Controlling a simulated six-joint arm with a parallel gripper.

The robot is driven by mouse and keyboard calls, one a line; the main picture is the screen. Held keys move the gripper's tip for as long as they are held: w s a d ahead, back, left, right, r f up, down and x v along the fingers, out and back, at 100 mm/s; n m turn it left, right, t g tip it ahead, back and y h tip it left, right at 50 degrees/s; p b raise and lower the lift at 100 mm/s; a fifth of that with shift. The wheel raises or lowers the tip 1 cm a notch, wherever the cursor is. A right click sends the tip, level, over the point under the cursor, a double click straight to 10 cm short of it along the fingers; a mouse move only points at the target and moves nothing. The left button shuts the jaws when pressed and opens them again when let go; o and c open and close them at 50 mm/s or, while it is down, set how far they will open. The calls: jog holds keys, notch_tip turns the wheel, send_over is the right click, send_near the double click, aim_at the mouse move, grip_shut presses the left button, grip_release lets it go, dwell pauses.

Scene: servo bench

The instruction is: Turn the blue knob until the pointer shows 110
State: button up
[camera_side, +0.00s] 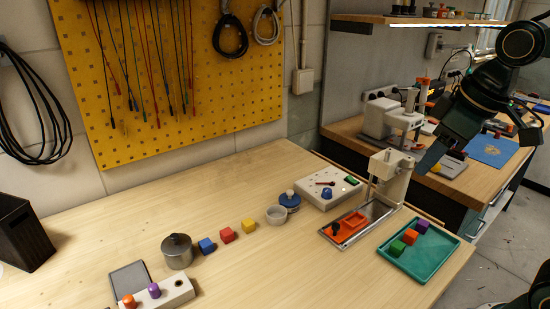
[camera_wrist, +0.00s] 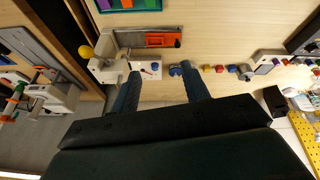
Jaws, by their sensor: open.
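The blue knob (camera_side: 327,193) sits on the front part of a white box (camera_side: 340,199) at the back of the bench in the side view. A red pointer (camera_side: 325,183) lies just behind the knob on the box top; its reading is too small to tell. My gripper (camera_side: 428,165) is open and empty, high and to the right of the box in the side view. Its two spread fingers show in the wrist view (camera_wrist: 160,82).
A white press (camera_side: 394,175) on a metal base stands between my gripper and the box, beside an orange tray (camera_side: 348,228). A green tray (camera_side: 425,258) holds coloured blocks. A blue-lidded jar (camera_side: 290,203) stands left of the box.

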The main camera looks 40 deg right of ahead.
jog(key=w+d+n+g, duration=0.15)
jog(key=w+n, duration=0.25)
jog(key=w, duration=0.9)
jog(key=n+g, duration=0.3)
send_over(328, 190)
notch_tip(328, 190, down, 8)
jog(key=shift+r, duration=0.2)
jog(key=shift+f, duration=0.1)
notch_tip(328, 190, down, 14)
jog(key=shift+r, duration=0.2)
jog(key=c, duration=1)
